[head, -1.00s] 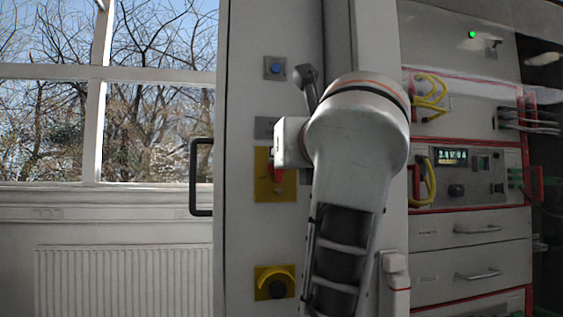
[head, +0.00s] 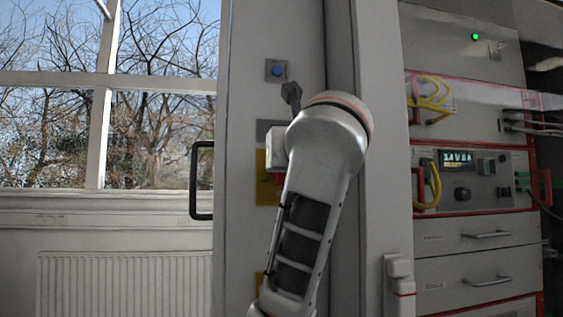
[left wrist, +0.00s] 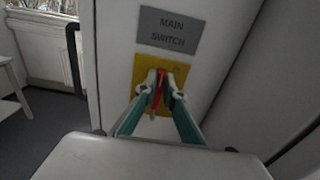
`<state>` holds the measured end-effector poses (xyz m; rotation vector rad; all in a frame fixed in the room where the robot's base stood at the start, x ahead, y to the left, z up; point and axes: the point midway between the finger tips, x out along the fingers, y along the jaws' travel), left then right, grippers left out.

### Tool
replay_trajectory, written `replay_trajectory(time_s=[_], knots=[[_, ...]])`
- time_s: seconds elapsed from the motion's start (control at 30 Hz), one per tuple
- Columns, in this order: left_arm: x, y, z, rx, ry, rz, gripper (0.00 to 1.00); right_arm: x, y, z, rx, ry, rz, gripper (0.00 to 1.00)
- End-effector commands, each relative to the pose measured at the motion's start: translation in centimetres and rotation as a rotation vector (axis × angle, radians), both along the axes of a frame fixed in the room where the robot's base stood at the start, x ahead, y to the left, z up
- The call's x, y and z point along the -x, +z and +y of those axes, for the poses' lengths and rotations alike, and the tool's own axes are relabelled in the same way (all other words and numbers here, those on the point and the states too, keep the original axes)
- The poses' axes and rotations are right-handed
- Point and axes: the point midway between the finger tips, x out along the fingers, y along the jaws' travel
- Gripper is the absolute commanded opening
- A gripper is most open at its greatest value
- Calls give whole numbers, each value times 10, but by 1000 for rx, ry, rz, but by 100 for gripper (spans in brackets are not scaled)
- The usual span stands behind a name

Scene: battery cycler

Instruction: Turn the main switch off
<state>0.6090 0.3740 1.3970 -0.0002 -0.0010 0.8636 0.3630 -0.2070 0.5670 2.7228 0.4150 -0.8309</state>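The main switch has a red handle on a yellow plate (head: 264,192). In the left wrist view the red handle (left wrist: 159,88) stands nearly upright on the yellow plate (left wrist: 145,67), below a grey "MAIN SWITCH" label (left wrist: 171,32). My left gripper (left wrist: 163,90) has its two fingertips on either side of the handle with a narrow gap between them. I cannot tell whether both fingers press on it. In the head view the left arm covers most of the switch, and the fingers are hidden. My right gripper is not in view.
A blue button (head: 277,70) sits above the switch on the same cabinet panel. A black door handle (head: 203,180) is to the left. To the right is a rack with yellow cables (head: 432,100), a lit green lamp (head: 475,37) and drawers (head: 480,237).

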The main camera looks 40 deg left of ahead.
Motion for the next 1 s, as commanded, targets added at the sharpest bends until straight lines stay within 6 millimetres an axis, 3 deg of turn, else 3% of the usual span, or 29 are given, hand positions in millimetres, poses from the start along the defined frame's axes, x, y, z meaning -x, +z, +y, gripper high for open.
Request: replay_trajectory(time_s=[0.47, 1.0], knots=[[1, 0, 0, 35, -1, -40, 0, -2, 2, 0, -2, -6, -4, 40], [6, -3, 4, 320, -2, -368, 0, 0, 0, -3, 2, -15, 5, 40]])
